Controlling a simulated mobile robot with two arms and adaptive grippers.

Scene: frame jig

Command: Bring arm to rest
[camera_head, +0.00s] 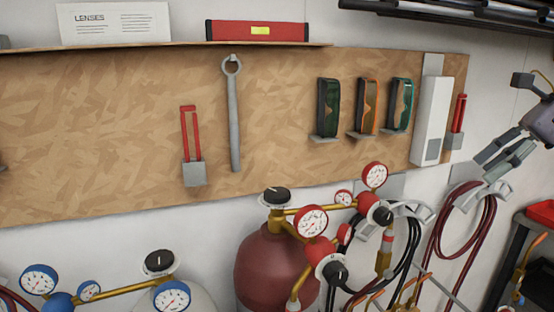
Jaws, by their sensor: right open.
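My right gripper (502,160) shows at the right edge of the head view. Its dark grey fingers point down and left, spread apart with nothing between them. It is in front of the wall, right of the wooden tool board (276,150) and just above a coiled dark red hose (470,215). Part of my right arm is cut off by the picture edge. My left gripper is not in the picture.
A red gas cylinder (270,265) with gauges stands at the lower middle. A wrench (233,120) and several goggles (367,107) hang on the board. A red tray (541,212) on a dark stand is below my right gripper. Dark rails (460,12) run along the top right.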

